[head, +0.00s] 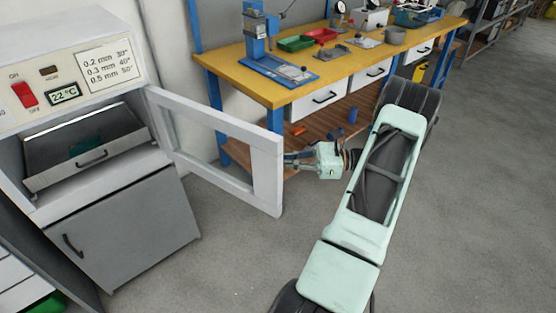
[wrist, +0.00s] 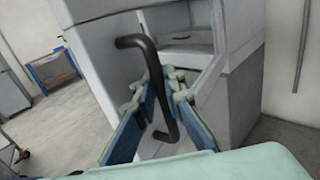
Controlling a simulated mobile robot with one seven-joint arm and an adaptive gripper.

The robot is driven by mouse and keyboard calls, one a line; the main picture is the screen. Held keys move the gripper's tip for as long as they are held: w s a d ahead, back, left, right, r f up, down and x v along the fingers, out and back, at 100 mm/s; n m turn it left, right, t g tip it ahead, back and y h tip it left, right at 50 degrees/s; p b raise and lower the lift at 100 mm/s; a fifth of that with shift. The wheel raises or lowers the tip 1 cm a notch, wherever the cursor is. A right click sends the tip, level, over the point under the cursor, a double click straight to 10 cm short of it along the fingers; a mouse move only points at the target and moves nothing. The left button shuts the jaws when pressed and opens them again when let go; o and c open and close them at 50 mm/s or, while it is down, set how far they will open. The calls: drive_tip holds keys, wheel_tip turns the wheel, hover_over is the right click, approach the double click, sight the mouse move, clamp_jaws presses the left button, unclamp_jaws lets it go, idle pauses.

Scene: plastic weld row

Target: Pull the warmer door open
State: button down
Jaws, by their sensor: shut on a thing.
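The warmer (head: 70,82) stands at the left of the head view, with a red switch and a 22 °C display on its front. Its white framed door (head: 267,178) stands swung wide open, out to the right from its hinge side. The warmer's opening is uncovered, and a grey tray (head: 75,170) with a dark handle shows inside. My gripper (head: 290,160) is at the door's free edge, on its outer side. In the wrist view, its blue-padded fingers (wrist: 160,92) are shut on the black bent door handle (wrist: 150,52). The door hides the handle in the head view.
A yellow-topped workbench (head: 270,85) with tools stands behind the door, close to its free edge. A grey lower cupboard (head: 125,225) is shut below the warmer. The grey floor (head: 480,200) at the right is clear.

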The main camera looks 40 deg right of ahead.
drive_tip(key=shift+w+r, duration=0.1)
drive_tip(key=c, duration=2)
unclamp_jaws()
drive_tip(key=shift+d, duration=0.1)
drive_tip(key=v, duration=1.2)
